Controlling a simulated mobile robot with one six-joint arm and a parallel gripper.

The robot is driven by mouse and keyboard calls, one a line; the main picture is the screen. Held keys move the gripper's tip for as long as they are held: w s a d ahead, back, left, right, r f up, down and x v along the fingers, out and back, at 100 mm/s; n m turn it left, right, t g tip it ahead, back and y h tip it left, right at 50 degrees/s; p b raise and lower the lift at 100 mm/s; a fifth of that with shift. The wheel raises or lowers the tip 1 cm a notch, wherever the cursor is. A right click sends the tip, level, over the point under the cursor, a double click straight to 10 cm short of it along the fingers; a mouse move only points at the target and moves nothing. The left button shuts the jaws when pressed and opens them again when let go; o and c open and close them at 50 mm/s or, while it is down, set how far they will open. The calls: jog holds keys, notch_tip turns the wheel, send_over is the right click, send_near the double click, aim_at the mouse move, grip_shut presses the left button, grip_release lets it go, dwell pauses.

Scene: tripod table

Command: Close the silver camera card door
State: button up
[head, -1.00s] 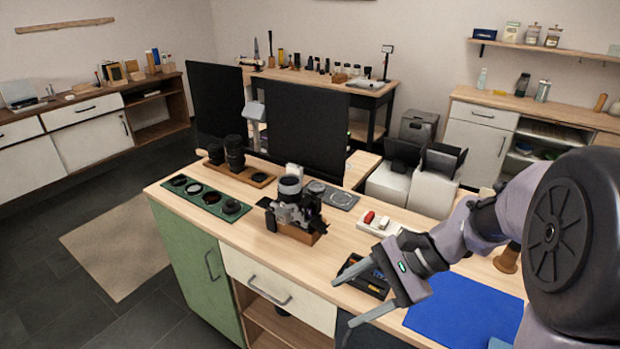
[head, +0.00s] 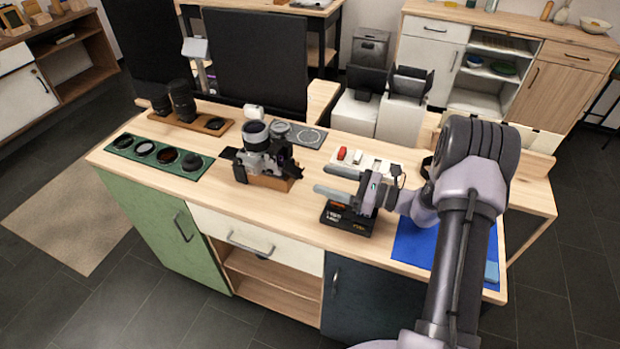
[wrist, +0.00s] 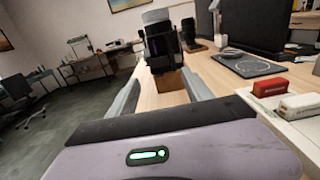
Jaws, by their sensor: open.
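The silver and black camera (head: 262,158) sits on a wooden block (head: 270,182) on the workbench, its lens pointing up. Dark parts stick out on both its left and right sides; I cannot tell surely which is the card door. In the wrist view the camera (wrist: 162,45) is straight ahead, its dark side facing me. My gripper (head: 320,181) is open and empty, to the right of the camera and pointing left at it. Its two fingers also show in the wrist view (wrist: 161,82), spread with the camera beyond and apart from them.
A dark box (head: 347,217) lies below my gripper. A white tray with a red item (head: 342,154) is behind it. A blue mat (head: 412,243) lies right. A green lens tray (head: 155,160) is at the left. A black screen (head: 255,60) stands behind.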

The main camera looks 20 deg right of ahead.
aim_at(295, 170)
jog(key=b+x, duration=0.1)
jog(key=x, duration=0.4)
jog(key=shift+w+a, duration=0.15)
jog(key=shift+a, duration=0.05)
jog(key=shift+c, duration=0.5)
